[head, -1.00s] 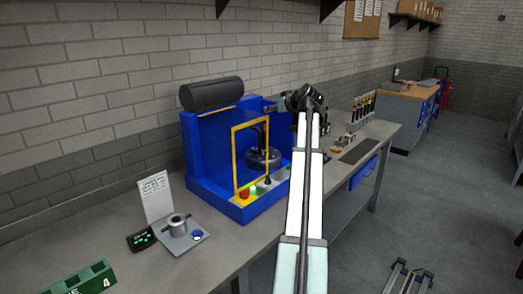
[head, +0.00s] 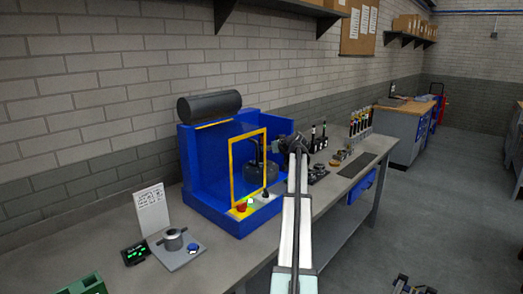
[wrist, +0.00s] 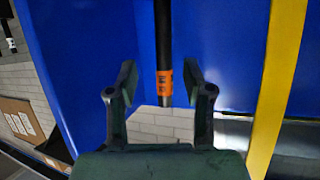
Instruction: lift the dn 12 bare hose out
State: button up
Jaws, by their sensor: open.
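The hose (wrist: 163,40) is a thin black rod-like length with an orange label band in the wrist view. It runs down from the top edge and its lower end shows between my fingers. My gripper (wrist: 160,82) is open, one finger on each side of the hose, with gaps between them. In the head view my gripper (head: 268,148) is at the blue machine (head: 204,160), by the dark round chuck (head: 261,172). The hose is small there and partly hidden by the yellow frame and my arm.
A yellow door frame (head: 233,178) stands at the machine's front, and shows close on the right in the wrist view (wrist: 276,85). A black cylinder (head: 210,105) tops the machine. A gauge plate (head: 178,250) sits on the bench at left. Tools (head: 362,122) stand at right.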

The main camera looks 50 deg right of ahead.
jog(key=p+x, duration=0.2)
jog(key=x, duration=0.5)
jog(key=shift+w+f+p, duration=0.2)
jog(key=shift+w+p, duration=0.05)
jog(key=shift+p, duration=0.15)
jog(key=shift+a, duration=0.2)
grip_shut()
